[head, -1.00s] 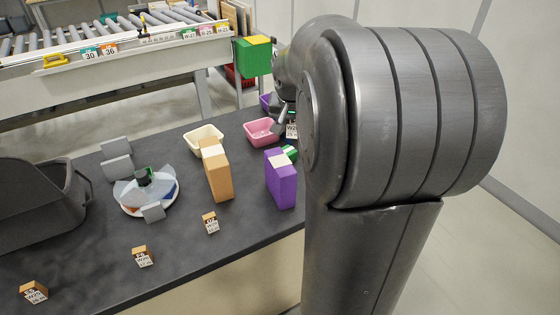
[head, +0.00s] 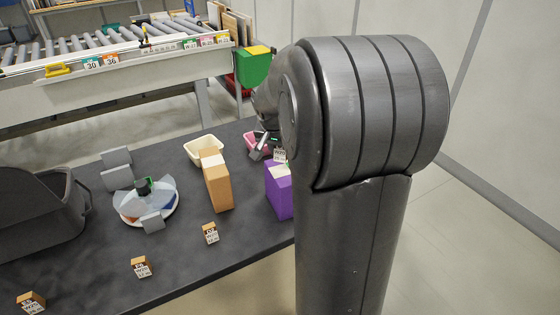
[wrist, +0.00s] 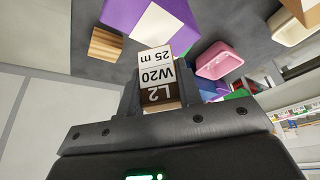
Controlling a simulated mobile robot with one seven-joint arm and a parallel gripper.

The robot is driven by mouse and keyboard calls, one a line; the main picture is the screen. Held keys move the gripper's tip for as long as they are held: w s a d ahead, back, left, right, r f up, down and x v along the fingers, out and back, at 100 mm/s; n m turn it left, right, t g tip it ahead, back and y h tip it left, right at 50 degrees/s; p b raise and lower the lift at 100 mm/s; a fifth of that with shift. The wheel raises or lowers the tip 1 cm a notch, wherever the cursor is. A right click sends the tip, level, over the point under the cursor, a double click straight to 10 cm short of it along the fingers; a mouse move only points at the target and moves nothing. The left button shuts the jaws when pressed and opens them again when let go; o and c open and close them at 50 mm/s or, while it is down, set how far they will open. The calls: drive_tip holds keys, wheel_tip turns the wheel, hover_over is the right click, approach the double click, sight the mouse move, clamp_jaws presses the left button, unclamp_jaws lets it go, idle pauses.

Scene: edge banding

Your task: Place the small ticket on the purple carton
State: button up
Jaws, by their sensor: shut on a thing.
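The purple carton (head: 279,196) stands upright on the dark table, partly hidden by my arm; a pale patch is on its top. In the wrist view the purple carton (wrist: 120,12) is at the top, with its pale patch beside the ticket's end. My gripper (wrist: 155,100) is shut on the small ticket (wrist: 157,72), which reads L2, W20, 25 m. In the head view the ticket (head: 280,155) shows just beyond the carton's top, held by my gripper (head: 268,147). Whether it touches the carton cannot be told.
An orange-brown carton (head: 217,187) stands left of the purple one, near a cream bin (head: 201,150). A pink bin (wrist: 219,60) is close to my gripper. A striped wooden block (wrist: 106,44) lies beside the purple carton. Several small labelled blocks sit along the table's front.

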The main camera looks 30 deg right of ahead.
sight(280, 160)
drive_tip(key=shift+w+f, duration=0.1)
drive_tip(key=shift+f, duration=2)
drive_tip(key=shift+f, duration=0.15)
drive_tip(key=o, duration=0.9)
drive_tip(key=shift+o, duration=0.2)
drive_tip(key=v, duration=1.2)
drive_tip(key=s+a+n+t+y, duration=0.1)
drive_tip(key=s+a+n, duration=0.3)
drive_tip(key=s+a, duration=0.3)
drive_tip(key=s+a+n+t+y, duration=0.1)
drive_tip(key=s+a+n, duration=0.4)
drive_tip(key=s, duration=0.8)
drive_tip(key=a+y, duration=0.1)
drive_tip(key=a, duration=0.2)
drive_tip(key=shift+s+a+r, duration=0.15)
drive_tip(key=shift+s+r, duration=0.05)
drive_tip(key=shift+s, duration=0.15)
